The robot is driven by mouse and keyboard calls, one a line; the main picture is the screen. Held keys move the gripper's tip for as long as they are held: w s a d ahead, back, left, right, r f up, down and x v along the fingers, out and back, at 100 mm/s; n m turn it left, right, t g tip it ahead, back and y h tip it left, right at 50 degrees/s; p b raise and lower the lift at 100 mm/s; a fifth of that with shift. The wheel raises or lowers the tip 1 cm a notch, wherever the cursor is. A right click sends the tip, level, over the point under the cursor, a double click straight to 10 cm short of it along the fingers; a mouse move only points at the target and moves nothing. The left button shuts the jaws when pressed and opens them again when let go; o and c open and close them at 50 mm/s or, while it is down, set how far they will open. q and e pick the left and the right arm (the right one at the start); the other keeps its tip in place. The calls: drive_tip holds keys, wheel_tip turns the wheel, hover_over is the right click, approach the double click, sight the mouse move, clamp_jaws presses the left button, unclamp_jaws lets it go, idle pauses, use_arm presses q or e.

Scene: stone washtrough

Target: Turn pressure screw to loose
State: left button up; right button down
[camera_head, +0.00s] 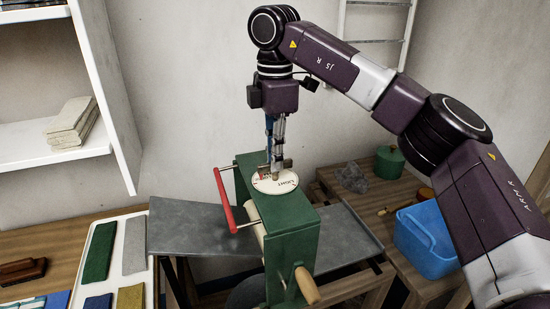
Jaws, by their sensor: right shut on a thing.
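The pressure screw (275,177) stands on a round cream dial (286,186) on top of a green press (291,233). The dial carries dark lettering and a red mark, and is partly covered by my gripper. My right gripper (276,165) points straight down over the dial, its fingers shut on the screw's top. The fingers hide much of the screw, so its exact setting cannot be read. My left gripper is not in view.
A red handle (224,201) juts from the press's left side, and a wooden crank grip (307,286) is at its front. Grey boards (188,228) flank the press. A blue basket (424,240) and green pot (389,162) stand at right. A tray of cloths (123,286) lies at left.

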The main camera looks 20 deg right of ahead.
drive_tip(key=shift+w+r, duration=0.1)
drive_tip(key=shift+r, duration=0.05)
drive_tip(key=c, duration=2)
unclamp_jaws()
drive_tip(key=shift+c, duration=0.2)
wheel_tip(320, 180, up, 12)
